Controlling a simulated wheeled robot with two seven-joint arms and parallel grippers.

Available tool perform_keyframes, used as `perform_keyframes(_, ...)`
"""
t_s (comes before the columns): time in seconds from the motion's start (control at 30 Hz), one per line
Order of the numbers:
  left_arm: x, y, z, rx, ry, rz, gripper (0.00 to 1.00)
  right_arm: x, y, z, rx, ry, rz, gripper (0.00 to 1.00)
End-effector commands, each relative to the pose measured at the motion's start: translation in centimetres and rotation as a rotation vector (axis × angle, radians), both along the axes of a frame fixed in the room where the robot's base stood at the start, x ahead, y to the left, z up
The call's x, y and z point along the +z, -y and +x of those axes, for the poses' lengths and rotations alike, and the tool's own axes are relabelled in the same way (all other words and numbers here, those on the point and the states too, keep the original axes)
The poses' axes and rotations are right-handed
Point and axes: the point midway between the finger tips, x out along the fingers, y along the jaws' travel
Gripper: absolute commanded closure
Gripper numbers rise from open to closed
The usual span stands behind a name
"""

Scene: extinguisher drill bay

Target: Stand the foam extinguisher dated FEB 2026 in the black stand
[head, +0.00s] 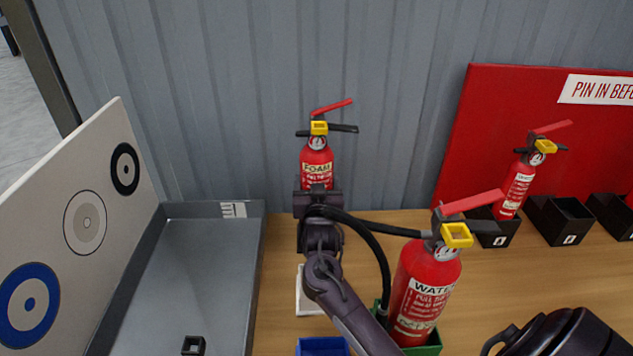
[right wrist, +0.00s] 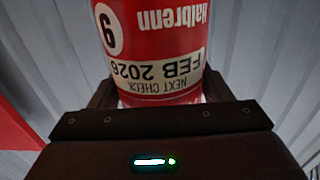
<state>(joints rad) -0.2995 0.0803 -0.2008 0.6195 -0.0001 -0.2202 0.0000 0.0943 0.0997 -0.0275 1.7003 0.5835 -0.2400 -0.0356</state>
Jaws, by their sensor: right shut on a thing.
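The foam extinguisher (head: 316,165) is red, with a yellow pin tag, red lever and a FOAM label. It stands upright behind my right gripper (head: 317,190), which is shut on its body. In the right wrist view its label (right wrist: 155,75) reads NEXT CHECK FEB 2026, upside down. Its lower end is hidden in the head view. A small black square holder (head: 193,345) sits in the grey tray, partly cut by the frame edge. Black open boxes (head: 562,218) stand at the right; I cannot tell which black thing is the stand. My left gripper is not in view.
A water extinguisher (head: 425,285) stands in a green stand (head: 430,348) beside my right arm. A blue stand (head: 322,347) and a white piece (head: 306,300) are nearby. Another extinguisher (head: 515,190) stands in a black box before the red board (head: 500,110). The grey tray (head: 255,270) is mostly empty.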

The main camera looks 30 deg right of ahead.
Motion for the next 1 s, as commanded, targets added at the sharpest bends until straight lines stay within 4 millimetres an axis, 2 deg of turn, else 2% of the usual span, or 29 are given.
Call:
perform_keyframes(0.03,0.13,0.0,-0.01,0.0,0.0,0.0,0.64,0.92,0.04,0.06,0.0,0.018,-0.005,0.73)
perform_keyframes(1.0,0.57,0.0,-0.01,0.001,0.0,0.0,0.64,0.91,0.01,0.08,0.0,0.018,-0.004,0.73)
